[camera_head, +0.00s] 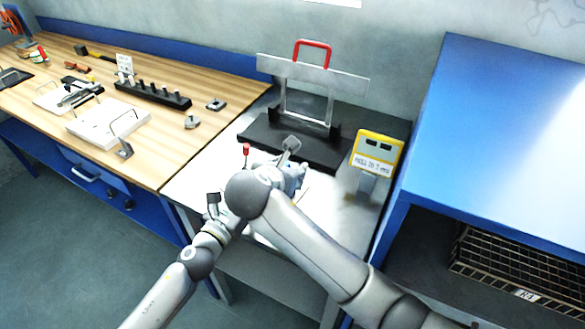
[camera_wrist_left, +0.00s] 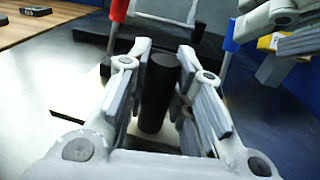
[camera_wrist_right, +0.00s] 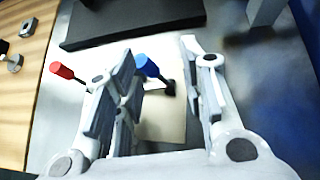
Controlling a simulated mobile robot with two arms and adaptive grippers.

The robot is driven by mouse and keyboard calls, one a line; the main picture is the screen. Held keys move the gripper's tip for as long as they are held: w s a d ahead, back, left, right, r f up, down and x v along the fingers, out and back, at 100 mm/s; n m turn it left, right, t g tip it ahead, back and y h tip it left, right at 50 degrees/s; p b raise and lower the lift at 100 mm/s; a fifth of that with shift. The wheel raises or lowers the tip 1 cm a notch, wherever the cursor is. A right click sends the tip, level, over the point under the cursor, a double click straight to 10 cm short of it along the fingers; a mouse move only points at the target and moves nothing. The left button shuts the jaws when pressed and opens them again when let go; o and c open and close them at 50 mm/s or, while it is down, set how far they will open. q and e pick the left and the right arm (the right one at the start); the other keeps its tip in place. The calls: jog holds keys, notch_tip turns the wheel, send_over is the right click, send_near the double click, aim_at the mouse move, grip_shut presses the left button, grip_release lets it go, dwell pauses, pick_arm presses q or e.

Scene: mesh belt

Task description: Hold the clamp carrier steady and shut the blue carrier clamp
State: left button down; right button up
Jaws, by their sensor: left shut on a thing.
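The clamp carrier shows in the left wrist view as a dark upright cylinder grip (camera_wrist_left: 159,92) on a low plate. My left gripper (camera_wrist_left: 162,80) is shut on this grip. Beyond it stand a red clamp handle (camera_wrist_left: 119,10) on the left and the blue clamp handle (camera_wrist_left: 231,34) on the right. My right gripper (camera_wrist_right: 160,55) is open, with the blue handle (camera_wrist_right: 148,66) showing between its fingers, nearer the left one; contact is unclear. The red handle (camera_wrist_right: 62,70) is outside its left finger. In the head view, my right arm hides most of the carrier; the red handle (camera_head: 246,149) shows.
A black fixture base (camera_head: 290,145) with a metal frame and red handle (camera_head: 313,48) stands behind. A yellow sign (camera_head: 377,151) is to the right, beside a blue cabinet (camera_head: 490,130). The wooden bench (camera_head: 160,165) at left holds several parts. My arms cross closely.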

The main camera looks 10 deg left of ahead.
jog(key=v, duration=0.3)
jog(key=shift+s+a+r, duration=0.1)
jog(key=shift+s+r, duration=0.1)
jog(key=shift+s, duration=0.1)
pick_arm(q)
jog(key=c, duration=1.2)
grip_release()
